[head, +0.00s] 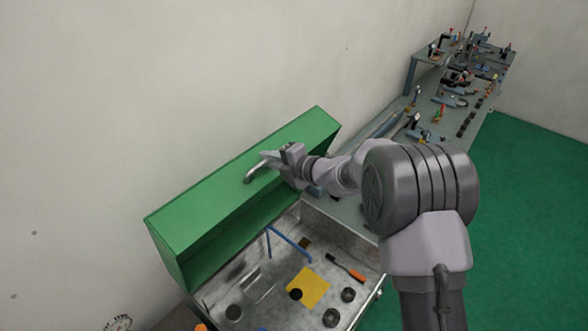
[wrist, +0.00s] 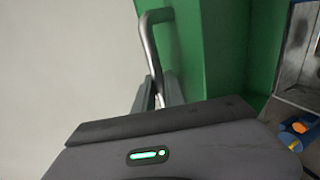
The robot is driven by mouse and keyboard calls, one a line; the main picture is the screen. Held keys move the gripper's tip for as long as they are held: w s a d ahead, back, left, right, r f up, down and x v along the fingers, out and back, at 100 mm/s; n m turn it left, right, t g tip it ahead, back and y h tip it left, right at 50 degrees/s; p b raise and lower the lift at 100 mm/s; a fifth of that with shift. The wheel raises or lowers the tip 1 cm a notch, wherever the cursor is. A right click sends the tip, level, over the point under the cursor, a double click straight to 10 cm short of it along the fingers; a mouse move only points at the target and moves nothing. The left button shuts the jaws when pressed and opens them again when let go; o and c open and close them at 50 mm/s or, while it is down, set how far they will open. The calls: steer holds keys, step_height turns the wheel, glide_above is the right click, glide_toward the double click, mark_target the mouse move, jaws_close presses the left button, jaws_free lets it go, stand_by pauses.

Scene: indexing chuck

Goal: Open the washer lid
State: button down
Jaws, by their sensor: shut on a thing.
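The green washer lid (head: 215,200) stands raised at the back of the metal washer basin (head: 335,233), tilted up close to the wall. A bent metal handle (head: 252,174) is fixed to the lid's face. My gripper (head: 268,158) is at the handle's right part and shut on it. In the wrist view the handle (wrist: 148,40) runs down between my gripper's fingers (wrist: 158,92), with the green lid (wrist: 225,50) just to the right. The exact contact of the fingers is partly hidden by the gripper body.
The open basin holds a yellow cloth (head: 312,288), an orange-handled brush (head: 347,268), a blue hose (head: 287,240) and several dark round parts. A grey workbench (head: 405,105) with many tools stands behind my arm along the wall. Green floor (head: 530,190) is clear at the right.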

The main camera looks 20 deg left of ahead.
mark_target(260, 150)
steer(key=shift+w+a+r, duration=0.2)
steer(key=shift+w+a, duration=0.05)
steer(key=shift+a, duration=0.35)
steer(key=shift+w+a+r, duration=0.2)
steer(key=shift+a, duration=0.45)
steer(key=shift+w+a+r, duration=0.2)
steer(key=shift+w+a, duration=0.05)
steer(key=shift+a, duration=0.35)
steer(key=c, duration=1.4)
jaws_free()
steer(key=shift+f, duration=0.1)
steer(key=shift+d, duration=0.25)
steer(key=b+v, duration=0.3)
steer(key=v, duration=1.4)
steer(key=shift+b, duration=0.3)
steer(key=shift+a, duration=0.1)
